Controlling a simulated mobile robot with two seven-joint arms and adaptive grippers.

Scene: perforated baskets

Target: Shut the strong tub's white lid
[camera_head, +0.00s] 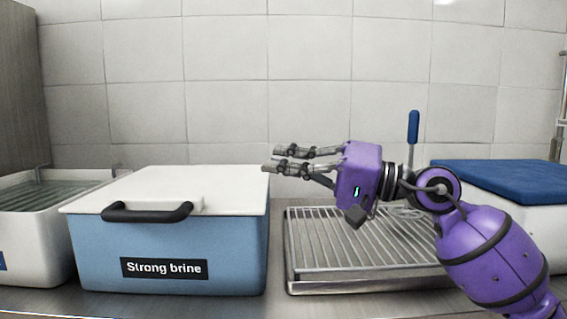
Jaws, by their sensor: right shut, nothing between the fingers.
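The strong tub (235,246) is a blue box at left centre with a black label reading "Strong brine". Its white lid (200,180) lies flat over the top, with no gap visible along the front edge. A black bar handle (147,213) is at the lid's front. My right gripper (273,160) is shut and empty, its fingers pointing left. The fingertips show by the lid's back right corner; I cannot tell whether they touch it. My left gripper is not in view.
An open white basin (38,195) with a perforated basket stands at the left. A wire draining rack on a metal tray (330,250) is right of the tub, below my right gripper. A white box with a blue lid (510,180) is at the right. A blue upright handle (413,127) rises behind my wrist.

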